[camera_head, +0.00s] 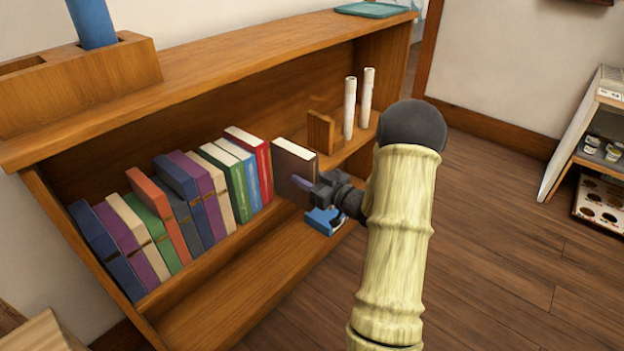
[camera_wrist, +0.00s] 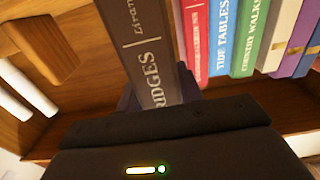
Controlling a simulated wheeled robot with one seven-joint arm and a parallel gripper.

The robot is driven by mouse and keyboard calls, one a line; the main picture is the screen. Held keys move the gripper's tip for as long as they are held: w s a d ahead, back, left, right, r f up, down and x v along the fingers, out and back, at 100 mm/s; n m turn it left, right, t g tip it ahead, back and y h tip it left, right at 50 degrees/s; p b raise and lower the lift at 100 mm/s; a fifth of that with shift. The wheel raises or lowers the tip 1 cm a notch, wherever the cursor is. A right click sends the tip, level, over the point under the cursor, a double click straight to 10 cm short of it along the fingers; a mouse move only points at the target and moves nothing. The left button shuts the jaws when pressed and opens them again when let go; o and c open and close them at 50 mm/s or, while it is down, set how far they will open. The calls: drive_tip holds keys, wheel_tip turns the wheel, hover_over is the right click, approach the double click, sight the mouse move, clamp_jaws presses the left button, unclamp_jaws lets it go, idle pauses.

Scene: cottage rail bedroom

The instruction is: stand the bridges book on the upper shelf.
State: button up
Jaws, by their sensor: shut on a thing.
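The bridges book (camera_head: 293,162), dark brown with pale page edges, is upright at the right end of the book row, over or on the upper shelf (camera_head: 232,241). In the wrist view its spine (camera_wrist: 147,55) shows the letters "RIDGES". My gripper (camera_head: 313,187) is shut on the book from the front, low on its spine. The red book (camera_head: 247,140) is its nearest neighbour, with a small gap between them in the wrist view. The book's bottom edge is hidden by my gripper, so I cannot tell whether it touches the shelf.
Several upright books (camera_head: 186,180) fill the shelf leftward. A wooden block (camera_head: 320,132) and two white cylinders (camera_head: 349,108) stand to the right. A blue object (camera_head: 322,221) lies below on the lower shelf (camera_head: 225,300). Open floor (camera_head: 500,220) lies to the right.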

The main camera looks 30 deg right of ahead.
sight(289, 175)
drive_tip(key=shift+x, duration=2.35)
drive_tip(key=shift+s+a+f, duration=0.1)
drive_tip(key=shift+s+a, duration=0.1)
drive_tip(key=shift+a, duration=0.25)
drive_tip(key=shift+s+a, duration=0.2)
drive_tip(key=shift+a, duration=0.3)
drive_tip(key=shift+f, duration=0.25)
drive_tip(key=o, duration=1.2)
drive_tip(key=shift+c, duration=0.2)
drive_tip(key=shift+o, duration=0.6)
drive_tip(key=shift+f, duration=0.1)
drive_tip(key=shift+s, duration=0.1)
